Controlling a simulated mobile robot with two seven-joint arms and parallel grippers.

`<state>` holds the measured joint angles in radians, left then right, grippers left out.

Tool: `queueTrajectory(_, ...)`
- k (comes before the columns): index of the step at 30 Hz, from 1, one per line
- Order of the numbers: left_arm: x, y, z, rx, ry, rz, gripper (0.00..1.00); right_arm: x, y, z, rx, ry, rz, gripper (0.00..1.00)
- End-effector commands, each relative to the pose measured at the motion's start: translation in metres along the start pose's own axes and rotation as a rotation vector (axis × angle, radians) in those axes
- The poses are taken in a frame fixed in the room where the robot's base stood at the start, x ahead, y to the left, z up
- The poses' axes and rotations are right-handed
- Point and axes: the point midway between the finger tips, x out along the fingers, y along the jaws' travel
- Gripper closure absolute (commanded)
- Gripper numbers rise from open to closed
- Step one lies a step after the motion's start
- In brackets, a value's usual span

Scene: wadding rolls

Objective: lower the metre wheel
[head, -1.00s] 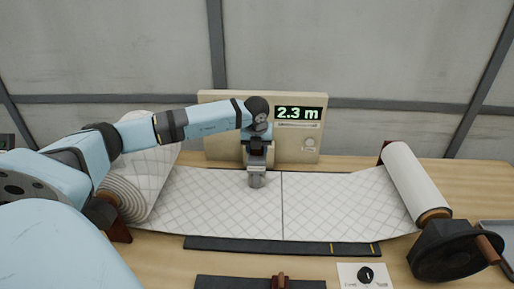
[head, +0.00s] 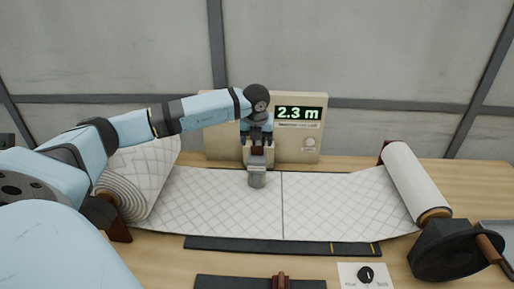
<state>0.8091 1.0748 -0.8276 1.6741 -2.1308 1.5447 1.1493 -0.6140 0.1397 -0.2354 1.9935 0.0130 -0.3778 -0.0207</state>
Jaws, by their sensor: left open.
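The metre wheel's grey metal part (head: 257,178) rests on or just over the quilted white wadding (head: 220,205), in front of the beige counter housing (head: 225,150). I cannot tell whether it touches the sheet. A dark brown piece (head: 257,151) shows just above it. My left gripper (head: 257,141) points down over this piece with its jaws open, and the gripper hides part of the mount behind. The display (head: 299,113) on the housing reads 2.3 m. My right gripper is not in view.
A thick wadding roll (head: 125,190) stands at the left. A thinner white roll (head: 415,180) with a dark crank wheel (head: 450,252) is at the right. A dark ruled strip (head: 270,245) and a knob card (head: 366,275) lie in front.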

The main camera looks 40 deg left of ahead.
Motion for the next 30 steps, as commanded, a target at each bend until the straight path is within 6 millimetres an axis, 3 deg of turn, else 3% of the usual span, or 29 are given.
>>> queueTrajectory(6,-0.052,-0.001,0.0,0.0,-0.002,-0.003,0.28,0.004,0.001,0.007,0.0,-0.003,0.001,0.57)
queueTrajectory(12,-0.084,0.0,-0.001,0.001,0.0,-0.001,0.28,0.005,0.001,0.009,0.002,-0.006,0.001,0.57)
queueTrajectory(18,-0.097,0.0,-0.002,0.001,0.001,0.0,0.28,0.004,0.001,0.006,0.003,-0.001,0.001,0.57)
queueTrajectory(30,-0.097,0.0,-0.002,0.001,0.002,0.001,0.28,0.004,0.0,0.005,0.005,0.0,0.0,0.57)
